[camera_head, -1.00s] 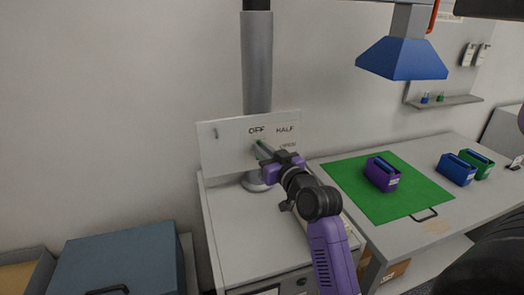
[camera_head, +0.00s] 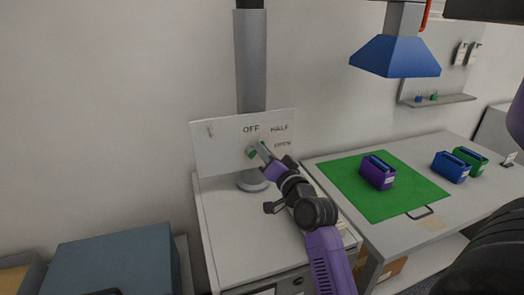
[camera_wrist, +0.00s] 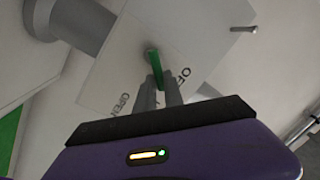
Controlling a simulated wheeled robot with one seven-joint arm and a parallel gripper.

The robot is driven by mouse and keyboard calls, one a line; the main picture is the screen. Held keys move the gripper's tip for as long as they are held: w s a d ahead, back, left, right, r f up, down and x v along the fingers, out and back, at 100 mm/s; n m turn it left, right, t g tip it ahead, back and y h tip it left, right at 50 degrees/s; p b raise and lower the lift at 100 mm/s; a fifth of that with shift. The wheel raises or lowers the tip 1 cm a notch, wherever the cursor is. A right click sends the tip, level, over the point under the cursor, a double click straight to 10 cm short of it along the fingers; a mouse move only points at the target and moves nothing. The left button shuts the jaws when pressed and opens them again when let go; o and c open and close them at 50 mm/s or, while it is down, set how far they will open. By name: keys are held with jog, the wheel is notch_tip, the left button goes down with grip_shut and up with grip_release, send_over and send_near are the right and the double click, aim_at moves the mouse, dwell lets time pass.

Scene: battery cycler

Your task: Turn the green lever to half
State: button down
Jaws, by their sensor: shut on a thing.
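The green lever (camera_wrist: 157,70) is on a white panel (camera_head: 212,157) marked OFF, HALF and OPEN. My gripper (camera_wrist: 159,92) is shut on the lever's outer part, with one finger on each side. In the wrist view the lever points from its pivot between the OFF and OPEN marks; the HALF mark is hidden there. In the head view my gripper (camera_head: 263,148) is at the panel, below the OFF and HALF marks. The fingers cover much of the lever there, and its green base shows beside them.
A grey pole (camera_head: 252,75) rises behind the panel from the white cabinet (camera_head: 235,222). On the right, a table holds a green mat (camera_head: 345,180) with a purple box (camera_head: 377,173). A blue hood (camera_head: 395,56) hangs above. A blue-grey box (camera_head: 115,265) stands at lower left.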

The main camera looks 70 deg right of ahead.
jog(key=shift+s+f+m, duration=0.1)
jog(key=shift+f+m, duration=0.05)
jog(key=shift+m, duration=0.35)
jog(key=c, duration=1.5)
grip_release()
jog(key=shift+o, duration=0.2)
jog(key=b+v, duration=0.1)
jog(key=v, duration=0.6)
jog(key=shift+s+a+b, duration=0.2)
jog(key=shift+s+b, duration=0.1)
jog(key=shift+b, duration=0.1)
